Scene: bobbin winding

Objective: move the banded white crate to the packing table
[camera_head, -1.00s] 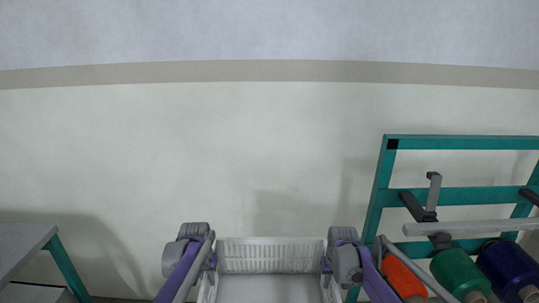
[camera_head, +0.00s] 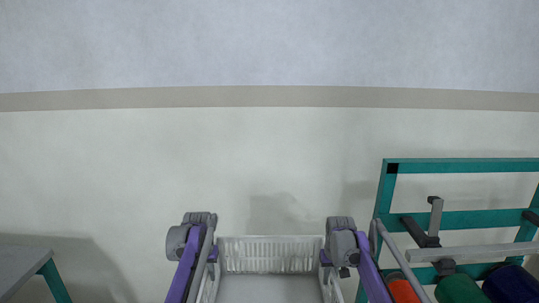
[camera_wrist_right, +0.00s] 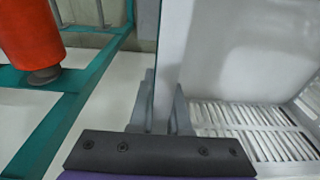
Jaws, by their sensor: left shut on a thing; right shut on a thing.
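A white slatted crate (camera_head: 270,255) is held between my two arms at the bottom of the head view. Its near part is cut off by the frame edge, and no band shows on the part in view. My left gripper (camera_head: 213,255) is shut on the crate's left side wall. My right gripper (camera_head: 326,258) is shut on its right side wall. In the right wrist view the fingers of my right gripper (camera_wrist_right: 160,105) clasp the crate wall (camera_wrist_right: 172,60). The inside of the crate looks empty where it shows. I cannot tell which table is the packing table.
A teal frame (camera_head: 455,164) with an orange bobbin (camera_head: 403,290), a green bobbin (camera_head: 459,289) and a blue bobbin (camera_head: 511,284) stands close on the right. A grey-topped table (camera_head: 22,262) with teal legs is at the lower left. A bare wall is behind.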

